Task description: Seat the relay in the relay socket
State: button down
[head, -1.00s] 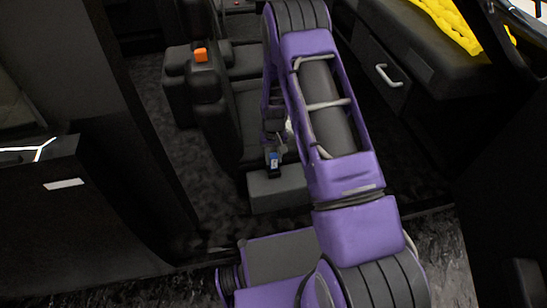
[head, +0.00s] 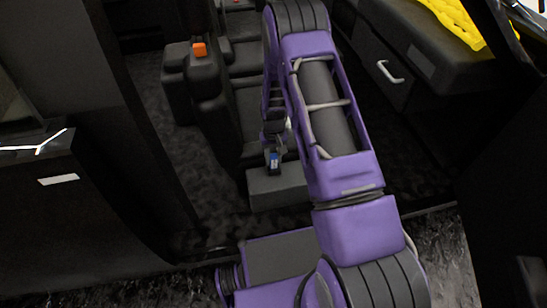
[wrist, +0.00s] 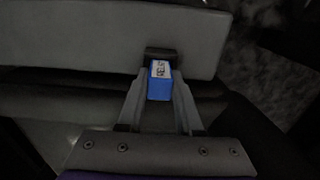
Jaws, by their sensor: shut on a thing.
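The relay is a small blue block with a white lettered label (wrist: 159,86). It also shows as a small blue patch in the head view (head: 274,157). My gripper (wrist: 160,79) is shut on it, one grey finger on each side. In the wrist view a dark, slot-like piece (wrist: 161,53) lies just beyond the relay on the face of a grey block (wrist: 85,35). It may be the relay socket, but I cannot tell whether the relay touches it. In the head view the relay is in front of the top edge of the grey block (head: 280,190).
Black seats (head: 253,105) stand behind the block, one with an orange piece (head: 199,50). A dark cabinet with a pale handle (head: 390,73) is at the right, with yellow material (head: 455,22) on it. A dark panel (head: 70,215) stands at the left. Dark floor (head: 215,215) shows between.

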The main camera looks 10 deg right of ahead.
aim_at(273, 157)
jog(key=shift+f, duration=0.85)
jog(key=c, duration=0.5)
grip_release()
notch_tip(273, 157, up, 18)
jog(key=p, duration=0.2)
jog(key=shift+f+p, duration=0.25)
jog(key=shift+p, duration=0.05)
